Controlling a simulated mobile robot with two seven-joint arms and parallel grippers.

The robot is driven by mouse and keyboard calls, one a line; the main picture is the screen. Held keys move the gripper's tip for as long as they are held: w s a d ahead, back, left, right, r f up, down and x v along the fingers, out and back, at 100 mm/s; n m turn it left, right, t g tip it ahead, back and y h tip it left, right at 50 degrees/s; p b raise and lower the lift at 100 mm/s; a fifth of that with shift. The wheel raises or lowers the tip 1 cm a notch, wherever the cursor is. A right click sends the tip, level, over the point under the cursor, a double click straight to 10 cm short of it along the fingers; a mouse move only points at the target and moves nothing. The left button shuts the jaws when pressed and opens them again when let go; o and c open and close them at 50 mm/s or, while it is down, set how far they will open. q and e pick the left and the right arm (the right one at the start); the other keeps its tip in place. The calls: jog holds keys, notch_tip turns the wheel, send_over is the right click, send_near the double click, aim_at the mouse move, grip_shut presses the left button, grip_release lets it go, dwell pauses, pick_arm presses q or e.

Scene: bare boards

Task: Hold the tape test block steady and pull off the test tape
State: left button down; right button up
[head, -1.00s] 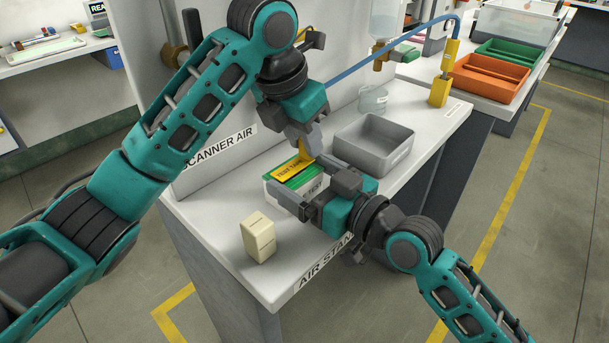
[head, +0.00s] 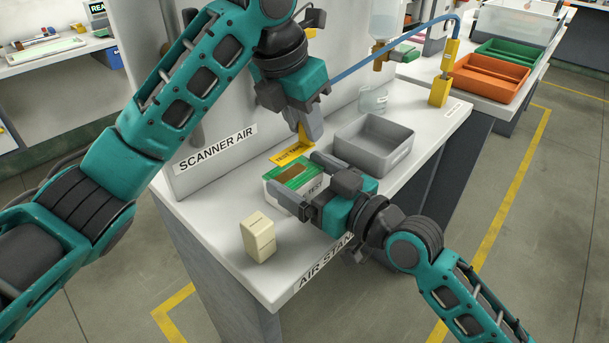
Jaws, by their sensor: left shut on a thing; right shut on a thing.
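The tape test block (head: 279,183) stands on the white counter, with a white body, a green top and a brown patch on that top. My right gripper (head: 311,186) is shut on it from the right, one finger along its far side and one along its near side. The yellow test tape (head: 291,154) hangs from my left gripper (head: 304,137), which is shut on its end just above and behind the block. The tape looks apart from the green top. Part of the block is hidden by my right gripper.
A grey open tray (head: 374,146) stands right of the block, with a clear cup (head: 373,99) behind it. A cream two-part block (head: 258,237) stands at the front left. A yellow holder (head: 440,91) with a blue hose is at the back right. The SCANNER AIR panel rises behind.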

jog(key=o, duration=0.8)
jog(key=v, duration=1.2)
jog(key=shift+s, duration=0.1)
